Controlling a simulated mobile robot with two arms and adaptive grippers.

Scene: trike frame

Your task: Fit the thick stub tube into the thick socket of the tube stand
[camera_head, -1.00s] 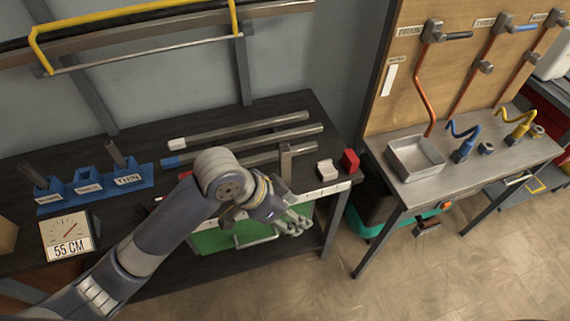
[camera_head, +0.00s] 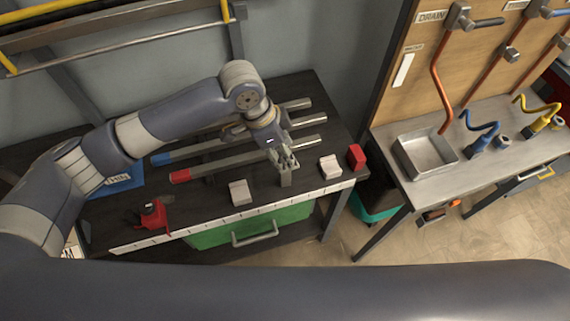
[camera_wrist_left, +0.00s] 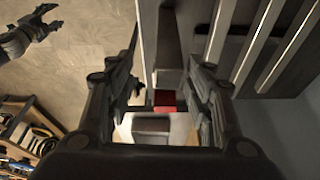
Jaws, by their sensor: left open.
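The thick stub tube (camera_head: 286,179) looks like a short grey square post, standing upright near the workbench's front edge. My left gripper (camera_head: 284,160) is open right at its upper end. In the left wrist view the grey post (camera_wrist_left: 168,45) shows between the spread fingers (camera_wrist_left: 165,75); I cannot tell whether they touch it. The blue tube stand (camera_head: 122,182) is at the bench's left, mostly hidden behind my left arm, its thick socket out of sight. My right gripper (camera_wrist_left: 40,25) appears over the floor in the wrist view with its fingers apart; it is outside the head view.
Long tubes (camera_head: 235,163) lie behind the stub. A white block (camera_head: 330,167) and a red block (camera_head: 356,157) stand to its right, another pale block (camera_head: 240,193) to its left. A red fixture (camera_head: 154,216) is farther left. My other arm crosses the foreground.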

